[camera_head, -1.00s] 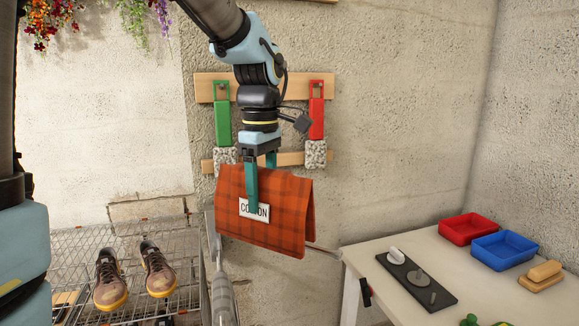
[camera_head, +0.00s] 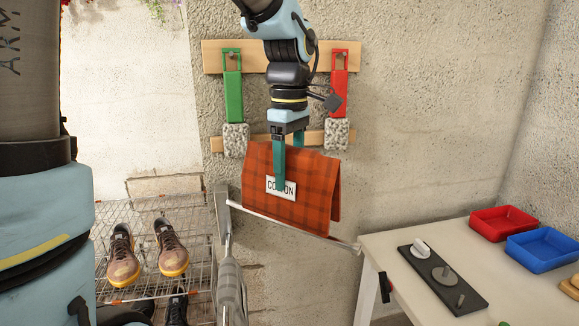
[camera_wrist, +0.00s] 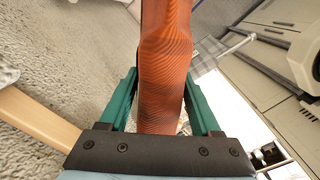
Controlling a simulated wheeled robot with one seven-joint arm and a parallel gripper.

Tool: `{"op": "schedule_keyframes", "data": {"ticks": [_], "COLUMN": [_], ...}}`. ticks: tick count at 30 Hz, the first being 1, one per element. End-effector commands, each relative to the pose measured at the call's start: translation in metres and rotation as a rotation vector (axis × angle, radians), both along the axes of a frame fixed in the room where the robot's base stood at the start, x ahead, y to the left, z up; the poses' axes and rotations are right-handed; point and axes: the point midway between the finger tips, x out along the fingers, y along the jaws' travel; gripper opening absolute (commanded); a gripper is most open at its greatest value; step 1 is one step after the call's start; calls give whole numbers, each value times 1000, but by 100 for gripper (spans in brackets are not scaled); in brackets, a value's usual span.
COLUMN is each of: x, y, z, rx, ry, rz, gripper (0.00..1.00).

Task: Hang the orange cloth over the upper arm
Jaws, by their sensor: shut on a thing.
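The orange checked cloth (camera_head: 312,190) hangs folded from my gripper (camera_head: 290,162), a white "COTTON" label on its front. My gripper's teal fingers are shut on its top fold; in the wrist view the cloth (camera_wrist: 163,70) stands between the fingers (camera_wrist: 163,100). A thin pale arm (camera_head: 345,241) slants from a grey post (camera_head: 223,200) at the left down towards the white table. It shows along the cloth's lower edge; I cannot tell whether they touch. A grey cloth (camera_head: 231,290) hangs below, near the post.
The white table (camera_head: 390,245) at right holds a dark board (camera_head: 442,280), a red tray (camera_head: 503,222) and a blue tray (camera_head: 542,250). A wire rack (camera_head: 195,235) with shoes stands at left. Green (camera_head: 233,95) and red (camera_head: 339,95) straps hang on the wall behind my gripper.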

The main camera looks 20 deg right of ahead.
Motion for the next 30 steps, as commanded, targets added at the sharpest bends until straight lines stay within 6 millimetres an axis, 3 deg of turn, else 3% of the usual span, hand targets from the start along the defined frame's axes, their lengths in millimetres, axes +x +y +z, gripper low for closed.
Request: {"op": "schedule_keyframes", "data": {"ticks": [3, 30], "x": [-1, 0], "y": [0, 0], "z": [-19, -121], "rx": [1, 2], "ry": [1, 1], "rz": [-1, 0], "gripper": [8, 8]}}
